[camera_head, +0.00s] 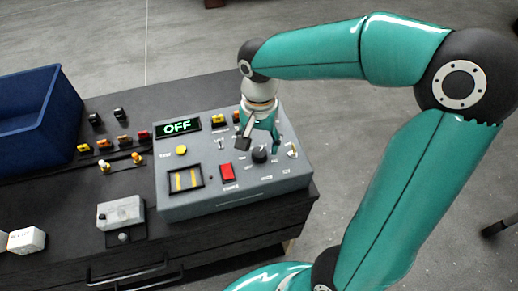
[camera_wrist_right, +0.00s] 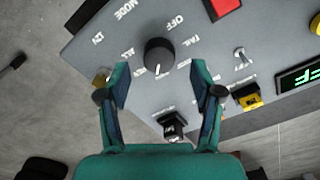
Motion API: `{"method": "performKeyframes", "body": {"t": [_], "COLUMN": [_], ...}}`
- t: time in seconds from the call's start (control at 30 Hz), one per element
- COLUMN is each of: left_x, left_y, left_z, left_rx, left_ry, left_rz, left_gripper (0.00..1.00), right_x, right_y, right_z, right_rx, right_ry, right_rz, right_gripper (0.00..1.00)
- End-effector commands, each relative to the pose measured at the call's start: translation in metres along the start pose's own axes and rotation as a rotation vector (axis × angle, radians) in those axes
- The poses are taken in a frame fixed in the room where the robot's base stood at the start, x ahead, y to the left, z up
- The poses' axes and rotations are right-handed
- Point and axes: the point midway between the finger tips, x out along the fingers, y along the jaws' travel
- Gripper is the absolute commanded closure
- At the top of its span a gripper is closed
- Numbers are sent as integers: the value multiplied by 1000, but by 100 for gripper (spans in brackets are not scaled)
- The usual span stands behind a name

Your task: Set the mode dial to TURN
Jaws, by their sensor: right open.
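The mode dial is a round black knob (camera_head: 260,155) on the sloping grey control panel (camera_head: 208,203). In the right wrist view the dial (camera_wrist_right: 159,54) has a white mark on the edge facing my gripper, and white lettering is printed around it. I can read OFF and MODE there; I cannot make out TURN. The panel's green display (camera_head: 178,127) reads OFF. My right gripper (camera_head: 259,146) is open just above the dial. In the wrist view its fingers (camera_wrist_right: 160,80) are spread to either side of the dial, not visibly touching it. My left gripper is not in view.
A red button (camera_head: 227,172), a yellow button (camera_head: 181,150) and small toggle switches share the panel. A dark blue bin (camera_head: 40,125) stands at the left of the black bench.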

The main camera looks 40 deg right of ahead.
Motion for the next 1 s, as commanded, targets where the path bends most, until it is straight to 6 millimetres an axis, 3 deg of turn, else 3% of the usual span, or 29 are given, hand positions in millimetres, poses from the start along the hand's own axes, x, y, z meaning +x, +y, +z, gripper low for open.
{"method": "performKeyframes", "body": {"t": [0.2, 0.6, 0.9, 0.97, 1.0], "left_x": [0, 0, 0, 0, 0], "left_y": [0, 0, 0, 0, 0], "left_z": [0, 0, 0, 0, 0], "left_rx": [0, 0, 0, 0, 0], "left_ry": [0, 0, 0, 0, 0], "left_rz": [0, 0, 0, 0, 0], "left_gripper": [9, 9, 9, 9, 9], "right_x": [27, 33, 32, 32, 32], "right_y": [1, 1, 1, 1, 1], "right_z": [0, -1, -1, -1, -1], "right_rx": [2, 2, 2, 2, 1], "right_ry": [-1, 0, 0, 0, 1], "right_rz": [2, 0, -1, -1, -1], "right_gripper": [34, 34, 84, 94, 95]}}
